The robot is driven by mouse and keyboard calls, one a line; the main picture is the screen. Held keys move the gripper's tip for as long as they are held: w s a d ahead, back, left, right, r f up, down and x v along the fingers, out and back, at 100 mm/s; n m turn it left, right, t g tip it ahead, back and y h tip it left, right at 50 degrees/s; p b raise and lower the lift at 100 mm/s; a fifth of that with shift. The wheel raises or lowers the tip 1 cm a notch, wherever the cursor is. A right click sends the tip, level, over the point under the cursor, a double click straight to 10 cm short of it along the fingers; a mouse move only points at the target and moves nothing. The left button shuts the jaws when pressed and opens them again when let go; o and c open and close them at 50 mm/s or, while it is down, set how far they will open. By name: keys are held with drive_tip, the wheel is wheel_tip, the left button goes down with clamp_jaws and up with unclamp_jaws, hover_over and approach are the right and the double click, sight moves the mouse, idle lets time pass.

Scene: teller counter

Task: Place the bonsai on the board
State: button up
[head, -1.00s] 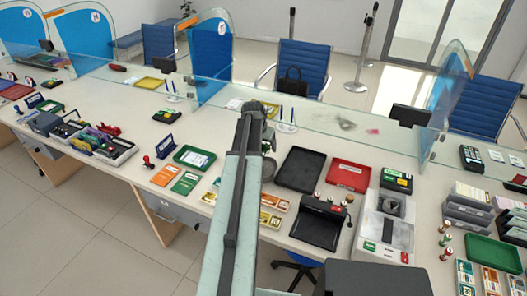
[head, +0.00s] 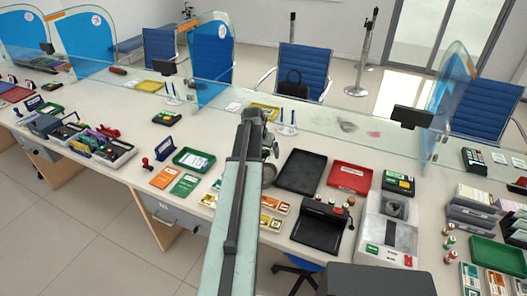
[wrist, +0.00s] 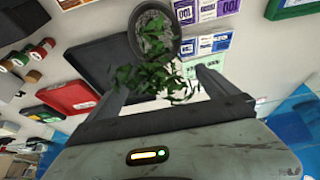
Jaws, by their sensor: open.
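The bonsai shows in the wrist view as green foliage (wrist: 150,78) above a round dark grey pot (wrist: 138,39). In the head view its pot (head: 269,176) is partly hidden behind my arm. A flat black board or tray (head: 301,171) lies just right of the bonsai; in the wrist view it is the dark slab (wrist: 88,57). My gripper (wrist: 162,88) is open, one finger on each side of the foliage. I cannot tell whether the fingers touch the leaves. The pot appears to stand on the counter.
A red tray (head: 350,178) lies right of the black one. A black card-reader-like device (head: 320,226) and small stamps stand in front. Coloured note bundles (head: 272,205) lie by the arm. A glass screen (head: 330,122) runs behind. A green tray (head: 194,160) lies left.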

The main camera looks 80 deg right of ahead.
drive_tip(key=p+v, duration=1.1)
drive_tip(key=v, duration=0.1)
drive_tip(key=shift+s+r, duration=0.1)
drive_tip(key=shift+r, duration=0.1)
drive_tip(key=shift+f, duration=0.1)
